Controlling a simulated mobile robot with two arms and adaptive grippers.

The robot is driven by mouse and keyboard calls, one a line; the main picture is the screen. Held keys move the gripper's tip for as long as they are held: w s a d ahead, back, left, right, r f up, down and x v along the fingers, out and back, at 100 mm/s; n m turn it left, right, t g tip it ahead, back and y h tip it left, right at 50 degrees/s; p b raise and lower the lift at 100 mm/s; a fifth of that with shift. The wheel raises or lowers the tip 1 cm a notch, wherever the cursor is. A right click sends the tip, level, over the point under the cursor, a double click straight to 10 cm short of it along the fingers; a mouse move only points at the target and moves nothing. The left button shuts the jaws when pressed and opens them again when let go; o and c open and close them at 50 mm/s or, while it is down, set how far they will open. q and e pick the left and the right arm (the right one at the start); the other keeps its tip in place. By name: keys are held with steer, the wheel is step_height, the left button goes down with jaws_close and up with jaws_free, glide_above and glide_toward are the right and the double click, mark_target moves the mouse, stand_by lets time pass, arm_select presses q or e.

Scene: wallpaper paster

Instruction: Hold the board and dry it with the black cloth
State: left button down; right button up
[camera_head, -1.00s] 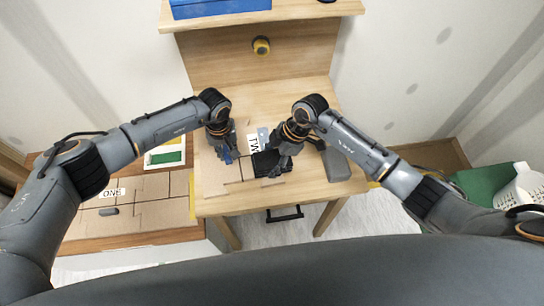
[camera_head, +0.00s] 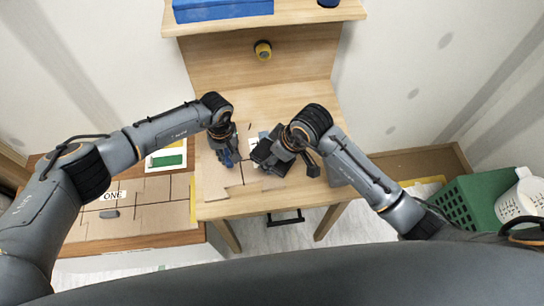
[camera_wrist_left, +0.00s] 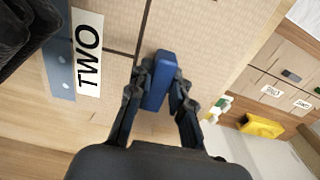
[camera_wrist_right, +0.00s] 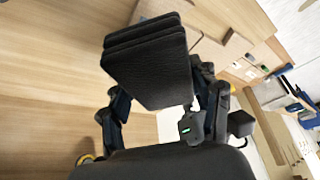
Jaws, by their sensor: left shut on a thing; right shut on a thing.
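The board (camera_head: 218,184) is a light tan panel with dark lines, on the wooden table. A white "TWO" label (camera_wrist_left: 88,55) shows beside it in the left wrist view. My left gripper (camera_head: 228,160) is over the board, shut on a narrow blue block (camera_wrist_left: 160,80). I cannot tell whether the block presses on the board. My right gripper (camera_head: 283,158) is shut on the black cloth (camera_wrist_right: 148,62), a folded, layered dark pad. The cloth also shows in the head view (camera_head: 264,158), above the board's right part. It looks tilted, and its underside is hidden.
A second panel labelled "ONE" (camera_head: 112,195) lies on the lower surface at left, with a small grey piece (camera_head: 109,214). A blue box (camera_head: 222,9) and yellow roll (camera_head: 263,50) are at the back. A green crate (camera_head: 477,206) and white basket (camera_head: 522,200) stand at right.

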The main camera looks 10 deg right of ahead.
mark_target(261, 132)
arm_select(q)
steer(key=shift+s+f, duration=0.2)
steer(key=shift+s, duration=0.05)
arm_select(e)
steer(key=f, duration=0.5)
steer(key=w+f, duration=0.1)
steer(key=f, duration=0.2)
steer(key=shift+f, duration=0.1)
arm_select(q)
steer(key=shift+r, duration=0.1)
arm_select(e)
steer(key=w, duration=0.9)
steer(key=w+a, duration=0.1)
steer(key=w, duration=0.4)
steer(key=shift+c, duration=0.6)
steer(key=shift+s+d+f, duration=0.1)
steer(key=shift+s+f, duration=0.05)
steer(key=shift+f, duration=0.1)
arm_select(q)
steer(key=shift+w, duration=0.15)
arm_select(e)
steer(key=s, duration=1.4)
steer(key=shift+s+d+r, duration=0.15)
steer(key=shift+s+d, duration=0.15)
steer(key=shift+d, duration=0.1)
step_height(261, 132, up, 7)
steer(key=shift+s+r, duration=0.1)
steer(key=shift+r, duration=0.7)
steer(key=o, duration=0.7)
steer(key=c, duration=0.6)
